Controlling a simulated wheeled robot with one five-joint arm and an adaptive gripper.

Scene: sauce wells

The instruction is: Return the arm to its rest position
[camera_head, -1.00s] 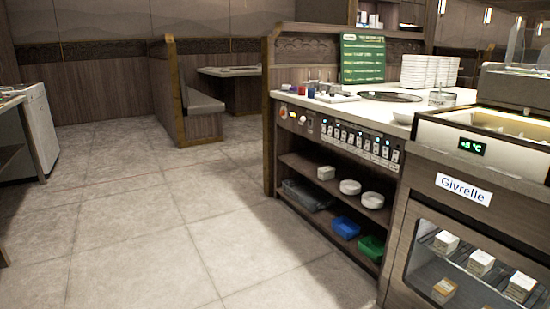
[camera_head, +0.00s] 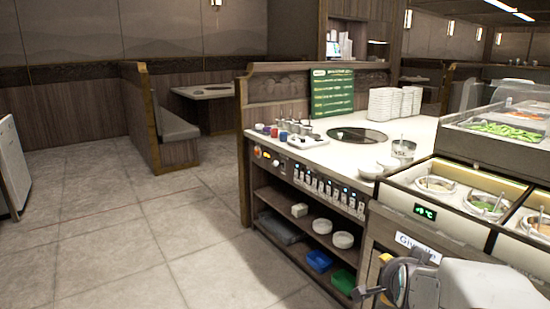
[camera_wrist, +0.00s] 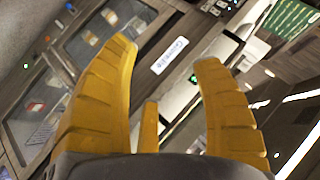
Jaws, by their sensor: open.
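The counter front with the white "Givrelle" label (camera_wrist: 170,55) lies beyond the fingers. In the head view my gripper (camera_head: 372,292) is at the lower right, in front of the counter and below the level of the sauce wells (camera_head: 487,204). My wrist and pale arm run off to the right edge there. The fingertips are small in that view.
A counter (camera_head: 310,151) with a hob (camera_head: 357,135), stacked white dishes (camera_head: 394,104) and a green menu board (camera_head: 332,93) stands at the right. Its shelf holds blue (camera_head: 319,261) and green (camera_head: 343,281) tubs. Tiled floor (camera_head: 110,240) at the left is clear.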

